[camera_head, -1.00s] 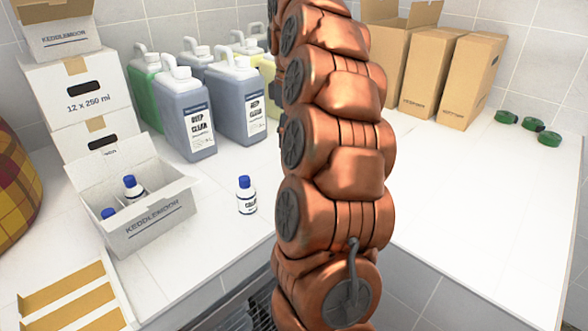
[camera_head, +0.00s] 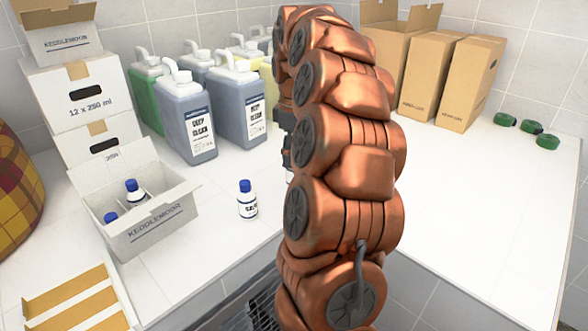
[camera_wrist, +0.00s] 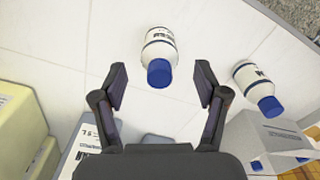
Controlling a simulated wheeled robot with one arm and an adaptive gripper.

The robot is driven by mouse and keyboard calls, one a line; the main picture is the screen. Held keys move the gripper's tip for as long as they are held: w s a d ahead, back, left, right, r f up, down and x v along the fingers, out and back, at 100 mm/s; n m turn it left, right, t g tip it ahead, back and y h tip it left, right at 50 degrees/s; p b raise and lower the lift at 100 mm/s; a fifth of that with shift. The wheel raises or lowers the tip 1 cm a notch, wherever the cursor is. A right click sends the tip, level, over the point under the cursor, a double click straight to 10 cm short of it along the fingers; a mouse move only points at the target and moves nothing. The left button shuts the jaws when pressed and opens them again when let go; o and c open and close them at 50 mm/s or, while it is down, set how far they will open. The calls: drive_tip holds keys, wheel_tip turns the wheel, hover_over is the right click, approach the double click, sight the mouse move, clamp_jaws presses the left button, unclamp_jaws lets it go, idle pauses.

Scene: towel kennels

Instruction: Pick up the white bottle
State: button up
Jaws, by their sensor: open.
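A white bottle with a blue cap and dark lettering (camera_wrist: 160,52) is in the middle of the wrist view, its cap just ahead of the gap between my fingertips. My gripper (camera_wrist: 161,82) is open and empty, with one finger on each side of that gap. A similar white bottle (camera_wrist: 256,82) is further right, outside the fingers. In the head view a white bottle (camera_head: 247,202) stands upright on the counter, left of my arm. A pale sliver beside my arm may be the other bottle, mostly hidden.
An open white box (camera_head: 150,232) holding blue-capped bottles (camera_head: 134,190) stands left of the standing bottle. Several large jugs (camera_head: 190,115) stand behind. Brown cartons (camera_head: 470,80) and green items (camera_head: 532,127) are at right. The right-hand counter (camera_head: 470,215) is largely clear.

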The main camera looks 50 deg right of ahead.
drive_tip(key=shift+f+p, duration=0.35)
drive_tip(key=shift+f, duration=1.15)
drive_tip(key=shift+c, duration=0.2)
drive_tip(key=c, duration=1.3)
drive_tip(key=shift+o, duration=0.2)
drive_tip(key=shift+r, duration=0.15)
